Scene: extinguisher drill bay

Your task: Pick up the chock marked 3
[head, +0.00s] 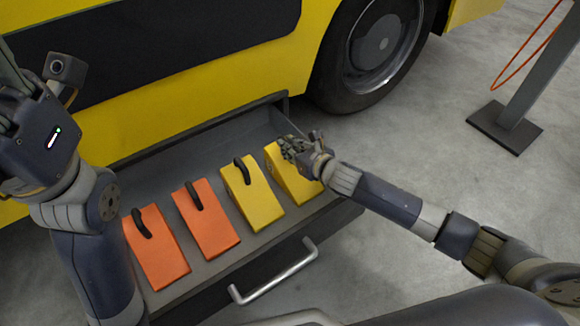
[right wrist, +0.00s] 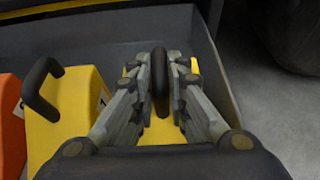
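Two orange chocks, left (head: 160,262) and right (head: 212,232), and two yellow chocks, left (head: 256,200) and right (head: 300,188), lie in a row in an open drawer. Each visible handle is a black loop. My right gripper (head: 288,146) is at the far-right yellow chock. In the right wrist view its fingers close in on both sides of that chock's black handle (right wrist: 160,82) and seem to touch it. My left gripper (head: 12,95) is at the left edge, partly cut off, away from the chocks.
The grey drawer (head: 150,165) extends from a yellow vehicle (head: 190,85) and has a metal bar handle (head: 275,275). A wheel (head: 375,50) stands behind it. A post on a dark base (head: 505,127) is at right. The floor between is clear.

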